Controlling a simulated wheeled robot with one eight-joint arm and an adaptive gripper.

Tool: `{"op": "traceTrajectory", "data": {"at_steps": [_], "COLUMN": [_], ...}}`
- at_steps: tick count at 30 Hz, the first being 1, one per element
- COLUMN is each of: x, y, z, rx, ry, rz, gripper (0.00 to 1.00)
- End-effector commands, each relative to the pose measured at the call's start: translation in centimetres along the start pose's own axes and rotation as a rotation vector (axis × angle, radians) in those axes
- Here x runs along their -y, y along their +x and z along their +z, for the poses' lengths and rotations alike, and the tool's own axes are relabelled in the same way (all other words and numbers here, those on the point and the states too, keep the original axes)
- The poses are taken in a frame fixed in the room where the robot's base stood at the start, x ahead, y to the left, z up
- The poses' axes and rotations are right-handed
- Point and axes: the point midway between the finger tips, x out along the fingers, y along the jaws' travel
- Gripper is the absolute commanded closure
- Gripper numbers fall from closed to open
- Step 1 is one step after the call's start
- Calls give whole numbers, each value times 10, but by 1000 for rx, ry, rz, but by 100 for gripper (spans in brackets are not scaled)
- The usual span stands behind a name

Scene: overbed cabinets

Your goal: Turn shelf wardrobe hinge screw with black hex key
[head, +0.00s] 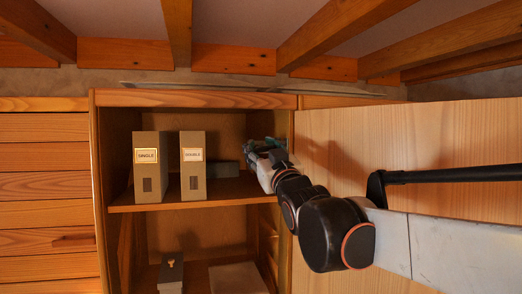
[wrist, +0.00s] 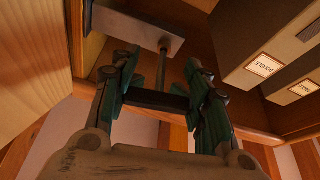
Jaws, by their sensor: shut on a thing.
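In the head view my gripper (head: 262,152) is inside the upper compartment of the wardrobe (head: 112,170), close to its right side wall and the open door. The wrist view shows my gripper (wrist: 160,95) from behind, its teal-lined fingers closed on a dark bar that looks like the black hex key (wrist: 158,100). A thin metallic rod (wrist: 163,62) runs from near this bar to a grey hinge-like block (wrist: 135,28) by the wooden panel. I cannot tell whether the rod belongs to the key or the block. The screw head is not visible.
Two upright box files, "SINGLE" (head: 147,172) and "DOUBLE" (head: 193,172), stand on the shelf (head: 235,190) left of my gripper. The open door (head: 430,135) spans the right, with a black bar handle (head: 450,174). Ceiling beams (head: 340,32) run overhead.

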Motion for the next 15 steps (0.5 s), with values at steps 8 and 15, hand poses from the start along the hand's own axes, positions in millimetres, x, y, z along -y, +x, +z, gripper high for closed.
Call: {"op": "traceTrajectory", "data": {"at_steps": [8,15], "x": [0,0], "y": [-8,-8], "z": [-3,-3], "rx": [0,0], "ry": [0,0], "rz": [0,0], "gripper": [86,86]}}
